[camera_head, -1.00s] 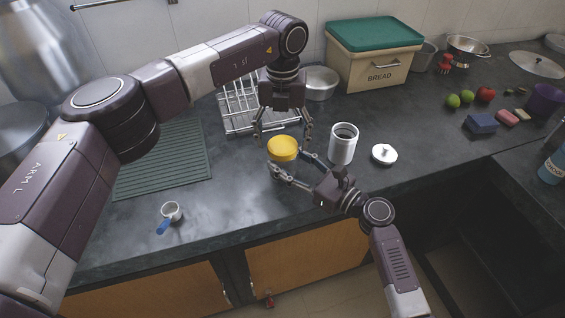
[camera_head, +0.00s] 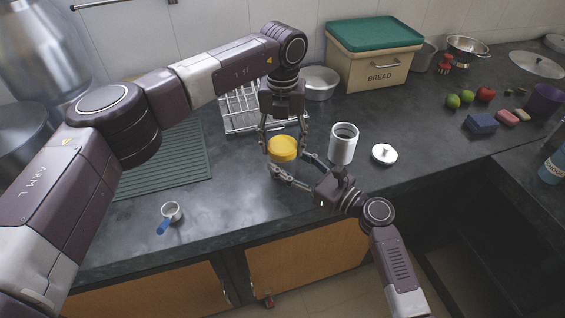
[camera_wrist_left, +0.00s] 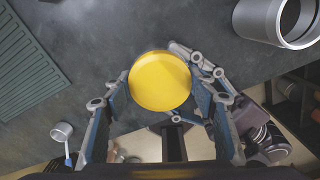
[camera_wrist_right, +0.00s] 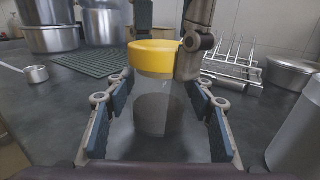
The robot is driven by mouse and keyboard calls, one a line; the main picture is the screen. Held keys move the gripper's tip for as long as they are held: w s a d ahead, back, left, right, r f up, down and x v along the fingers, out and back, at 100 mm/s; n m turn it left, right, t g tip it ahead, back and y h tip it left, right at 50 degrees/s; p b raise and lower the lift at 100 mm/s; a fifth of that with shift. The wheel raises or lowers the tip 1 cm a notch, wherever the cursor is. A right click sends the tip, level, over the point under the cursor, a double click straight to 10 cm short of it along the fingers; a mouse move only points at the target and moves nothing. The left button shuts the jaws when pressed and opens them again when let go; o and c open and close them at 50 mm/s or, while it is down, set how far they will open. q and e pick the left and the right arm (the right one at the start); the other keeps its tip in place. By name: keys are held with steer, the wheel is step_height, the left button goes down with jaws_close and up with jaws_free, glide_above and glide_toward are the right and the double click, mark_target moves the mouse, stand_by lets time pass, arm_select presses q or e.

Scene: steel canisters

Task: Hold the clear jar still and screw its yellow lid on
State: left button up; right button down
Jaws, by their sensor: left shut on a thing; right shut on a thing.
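The yellow lid (camera_head: 283,148) sits level on top of the clear jar (camera_wrist_right: 158,108), which stands upright on the counter. The lid also shows from above in the left wrist view (camera_wrist_left: 160,81). My left gripper (camera_head: 283,147) reaches down from above and is shut on the lid, a finger on each side. My right gripper (camera_wrist_right: 160,115) comes in low from the front and is shut on the jar's body below the lid. In the head view the jar is mostly hidden under the lid and behind the fingers. How tightly the lid sits, I cannot tell.
A steel canister (camera_head: 343,146) stands close right of the grippers, its loose lid (camera_head: 384,153) beside it. A wire rack (camera_head: 240,112) and bread box (camera_head: 375,72) stand behind. A measuring cup (camera_head: 171,211) lies at front left. The counter between cup and jar is clear.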

arm_select(q)
steer(key=m, duration=0.3)
steer(key=shift+o, duration=0.7)
steer(key=m, duration=0.4)
steer(key=shift+s+f, duration=0.1)
steer(key=shift+s, duration=0.05)
steer(key=o, duration=1.3)
